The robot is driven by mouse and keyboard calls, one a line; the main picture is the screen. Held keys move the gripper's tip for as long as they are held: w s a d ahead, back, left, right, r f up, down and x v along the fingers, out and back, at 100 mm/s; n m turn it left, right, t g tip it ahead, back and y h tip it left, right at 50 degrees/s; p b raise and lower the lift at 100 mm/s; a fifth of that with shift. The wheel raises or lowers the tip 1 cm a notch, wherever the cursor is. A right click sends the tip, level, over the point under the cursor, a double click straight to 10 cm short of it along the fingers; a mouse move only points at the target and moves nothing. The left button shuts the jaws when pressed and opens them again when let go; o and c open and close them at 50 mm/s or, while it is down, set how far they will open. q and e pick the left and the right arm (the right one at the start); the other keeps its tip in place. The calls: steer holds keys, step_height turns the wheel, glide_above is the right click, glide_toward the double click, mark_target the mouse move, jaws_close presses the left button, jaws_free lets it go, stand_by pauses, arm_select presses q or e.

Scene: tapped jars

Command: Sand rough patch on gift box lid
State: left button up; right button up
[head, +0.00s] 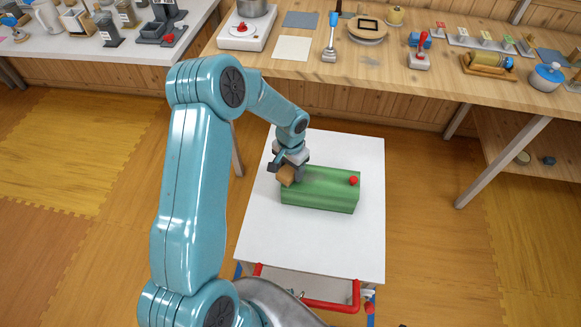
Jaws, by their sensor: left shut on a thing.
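A green gift box (318,190) sits on a white table top in the middle of the view. A small red ball-like spot (353,181) shows at the right end of its lid. My left gripper (289,173) is at the left end of the lid. It is shut on a small brown block (286,181), likely the sanding block. The block is at the lid's left edge; I cannot tell whether it touches the lid. The gripper and block hide that end, and I cannot make out a rough patch. My right gripper is not in view.
The white table (265,245) has free room around the box. A red handle bar (330,304) is at its near edge. Behind, a wooden bench (390,80) holds a hot plate (246,30), a red-handled stamp (419,60) and a blue-lidded pot (547,77).

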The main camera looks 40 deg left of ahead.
mark_target(318, 179)
arm_select(q)
steer(key=shift+f, duration=0.15)
steer(key=shift+w+d+f+b, duration=0.1)
steer(key=shift+w+d+b, duration=0.2)
steer(key=shift+d+b, duration=0.15)
steer(key=shift+w+d+b, duration=0.2)
steer(key=shift+w+d, duration=0.2)
steer(key=shift+d, duration=0.3)
steer(key=shift+w+d+b, duration=0.15)
steer(key=shift+w+d, duration=0.25)
steer(key=shift+d, duration=0.25)
steer(key=shift+w+d+b, duration=0.4)
steer(key=shift+w+d, duration=0.15)
steer(key=shift+d, duration=0.3)
steer(key=shift+w+d, duration=0.3)
steer(key=shift+d, duration=0.2)
steer(key=shift+w+d, duration=0.25)
steer(key=shift+d, duration=0.2)
steer(key=shift+b, duration=0.3)
